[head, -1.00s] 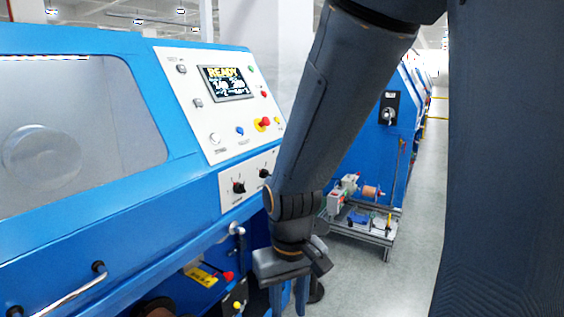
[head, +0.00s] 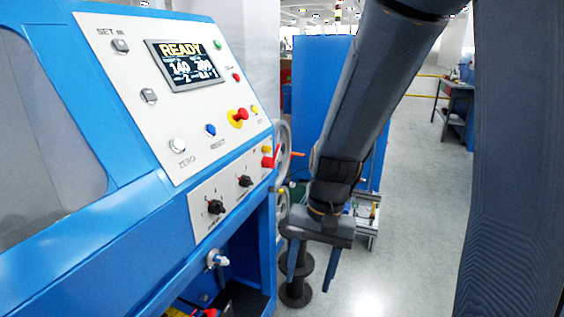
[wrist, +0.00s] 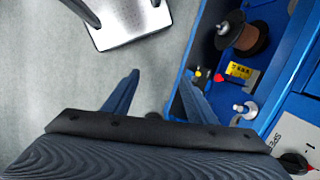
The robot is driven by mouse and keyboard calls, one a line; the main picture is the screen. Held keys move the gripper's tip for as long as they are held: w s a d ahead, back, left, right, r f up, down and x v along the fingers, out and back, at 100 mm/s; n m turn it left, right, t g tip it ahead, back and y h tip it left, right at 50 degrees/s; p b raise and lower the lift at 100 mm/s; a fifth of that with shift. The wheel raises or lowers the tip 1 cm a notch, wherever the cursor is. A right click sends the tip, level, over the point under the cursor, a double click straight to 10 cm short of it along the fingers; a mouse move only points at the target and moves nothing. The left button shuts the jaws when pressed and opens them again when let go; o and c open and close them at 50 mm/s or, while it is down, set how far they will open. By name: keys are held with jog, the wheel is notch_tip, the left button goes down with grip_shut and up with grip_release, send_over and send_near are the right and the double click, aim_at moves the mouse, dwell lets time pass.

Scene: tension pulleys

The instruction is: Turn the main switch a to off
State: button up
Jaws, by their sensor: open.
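No part in view is clearly marked as main switch a. Two black rotary knobs with red marks, the left knob (head: 216,207) and the right knob (head: 245,181), sit on the lower white panel of the near blue machine. A black rotary switch on the farther blue cabinet (head: 318,75) showed earlier; I cannot see it now, and my arm covers part of that cabinet. My gripper (head: 311,265) is open and empty, pointing down right of the near machine. In the wrist view its fingers (wrist: 159,75) are apart over the floor, touching nothing visible.
The near machine's upper panel (head: 135,90) has a READY screen (head: 187,65) and a red-yellow button (head: 239,117). Dark stacked discs (head: 296,292) stand below my gripper. A brown spool (wrist: 250,38) lies inside the machine. Clear floor (head: 410,190) runs to the right.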

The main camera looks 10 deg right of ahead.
jog(key=w+a+m+y+p, duration=0.1)
jog(key=w+a+m+y, duration=0.35)
jog(key=w+m, duration=0.7)
jog(key=m+t+y+p, duration=0.2)
jog(key=m+t+y, duration=0.5)
jog(key=m+t, duration=0.95)
send_near(274, 163)
jog(key=w+r+m+g, duration=0.2)
jog(key=m+g, duration=0.2)
jog(key=p+x, duration=0.1)
jog(key=x, duration=0.7)
jog(key=shift+a+p, duration=0.2)
jog(key=shift+p, duration=0.1)
grip_shut()
jog(key=shift+d, duration=0.1)
